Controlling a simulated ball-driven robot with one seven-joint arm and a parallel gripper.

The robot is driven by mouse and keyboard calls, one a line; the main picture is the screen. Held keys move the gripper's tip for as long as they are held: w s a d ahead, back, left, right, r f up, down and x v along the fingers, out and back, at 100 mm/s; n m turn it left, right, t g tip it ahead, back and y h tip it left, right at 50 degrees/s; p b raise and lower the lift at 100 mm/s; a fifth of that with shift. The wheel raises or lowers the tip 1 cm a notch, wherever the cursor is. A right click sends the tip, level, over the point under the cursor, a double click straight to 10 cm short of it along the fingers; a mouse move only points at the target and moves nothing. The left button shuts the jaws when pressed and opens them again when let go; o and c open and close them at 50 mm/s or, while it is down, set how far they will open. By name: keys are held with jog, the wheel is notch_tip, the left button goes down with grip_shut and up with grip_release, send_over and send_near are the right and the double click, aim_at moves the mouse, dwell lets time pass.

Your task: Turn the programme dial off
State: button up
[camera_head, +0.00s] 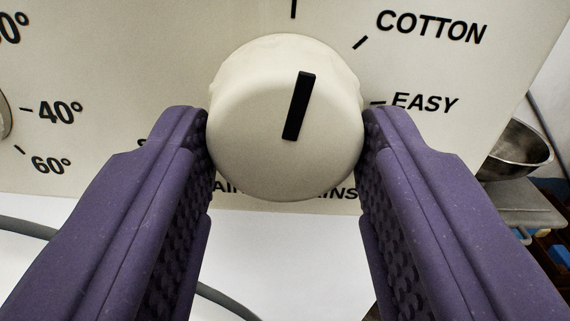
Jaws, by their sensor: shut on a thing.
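The programme dial (250,120) is a round cream knob with a black pointer bar, in the middle of the head camera view. Its pointer stands near upright, with its top tilted slightly right, between a tick straight above and the tick beside COTTON. EASY is printed at its right. Labels below and at the left are partly hidden by the dial and my fingers. My gripper (285,125) has purple fingers with textured inner pads. It is shut on the dial, one fingertip at each side.
The cream control panel (130,45) fills the upper view. A second knob (4,118) shows at the left edge, beside 40° and 60° marks. A grey hose (25,228) runs below. A metal bowl (518,150) stands at the right on a grey surface.

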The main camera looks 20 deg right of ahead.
jog(key=shift+s+f+n, duration=0.1)
jog(key=shift+n, duration=0.7)
jog(key=o, duration=1.1)
jog(key=shift+c, duration=0.2)
jog(key=p+v, duration=0.1)
jog(key=v, duration=0.6)
jog(key=shift+s+a, duration=0.15)
jog(key=shift+s, duration=0.2)
